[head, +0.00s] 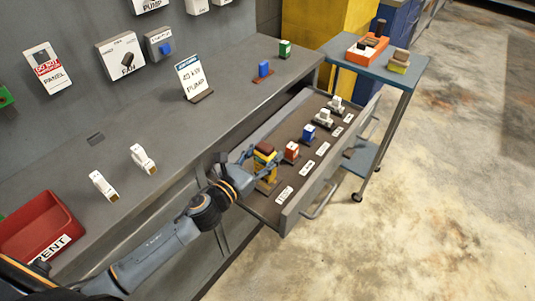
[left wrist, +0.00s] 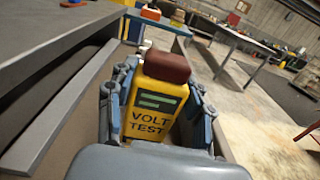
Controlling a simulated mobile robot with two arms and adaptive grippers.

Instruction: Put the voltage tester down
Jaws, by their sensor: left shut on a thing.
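The voltage tester (left wrist: 155,108) is a yellow block with a dark red top, marked VOLT TEST. My left gripper (head: 257,165) is shut on it, with one finger at each side in the left wrist view. In the head view the tester (head: 265,154) is upright at the near end of the open drawer (head: 289,222). I cannot tell whether its base touches the drawer floor. My right gripper is not in view.
The drawer also holds an orange-and-white block (head: 291,151), a blue-and-white block (head: 309,132) and white pieces (head: 323,116), beside white labels. The grey bench (head: 130,190) lies left. A cart (head: 400,78) stands beyond the drawer.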

